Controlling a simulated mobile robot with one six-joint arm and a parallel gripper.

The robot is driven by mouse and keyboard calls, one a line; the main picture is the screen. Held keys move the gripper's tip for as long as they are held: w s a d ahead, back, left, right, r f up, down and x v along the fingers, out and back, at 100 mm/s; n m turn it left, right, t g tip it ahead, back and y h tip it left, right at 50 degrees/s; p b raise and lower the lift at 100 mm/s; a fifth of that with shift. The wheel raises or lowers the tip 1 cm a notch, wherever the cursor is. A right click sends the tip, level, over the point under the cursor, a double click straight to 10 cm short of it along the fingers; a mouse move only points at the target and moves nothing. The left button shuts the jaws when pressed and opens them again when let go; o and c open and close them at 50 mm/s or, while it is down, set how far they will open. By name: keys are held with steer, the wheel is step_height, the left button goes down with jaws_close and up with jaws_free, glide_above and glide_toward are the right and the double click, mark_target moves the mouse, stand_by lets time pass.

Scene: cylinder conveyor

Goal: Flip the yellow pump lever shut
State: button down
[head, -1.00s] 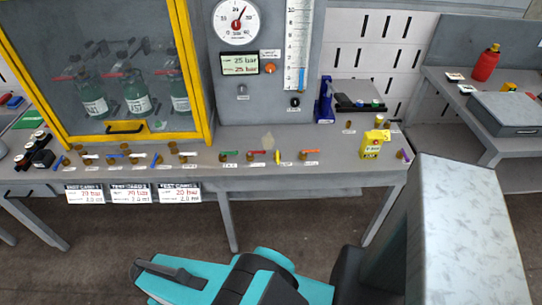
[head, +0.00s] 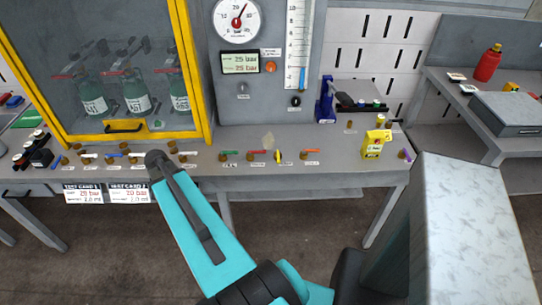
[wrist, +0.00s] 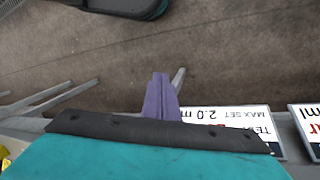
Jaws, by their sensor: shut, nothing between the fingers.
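The yellow pump lever (head: 278,155) is in the row of valves along the front of the bench in the head view. It stands between a red lever (head: 257,151) and an orange lever (head: 309,151). It is small there, and its exact angle is hard to read. My gripper's purple fingers (wrist: 161,97) are shut and empty in the wrist view, over the floor near the bench's front edge.
Test cards (head: 128,192) hang on the bench front, close to the fingers in the wrist view. A yellow box (head: 373,148) stands right of the valves. A yellow-framed cabinet (head: 208,100) with green bottles is behind the left valves. A green lever (head: 229,153) stands left of the red one.

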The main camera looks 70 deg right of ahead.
steer(key=s+d+r+m, duration=0.2)
steer(key=d+r, duration=0.2)
steer(key=s+d+r+m, duration=0.2)
steer(key=d+r+m, duration=0.1)
steer(key=d+r, duration=0.1)
steer(key=s+d+r+m, duration=0.1)
steer(key=d+r+m, duration=0.1)
steer(key=d, duration=0.4)
steer(key=shift+s+d+r+h+b, duration=0.1)
steer(key=shift+s+r+h+b, duration=0.1)
steer(key=shift+r, duration=0.25)
steer(key=shift+s+d+r+h+b, duration=0.1)
steer(key=shift+s+r+b, duration=0.1)
steer(key=shift+r, duration=0.25)
steer(key=s+d+r+m, duration=0.6)
steer(key=s+d+r, duration=0.3)
steer(key=s+r, duration=0.1)
steer(key=shift+r+m+b, duration=0.3)
steer(key=shift+r+m, duration=0.1)
steer(key=shift+r, duration=0.05)
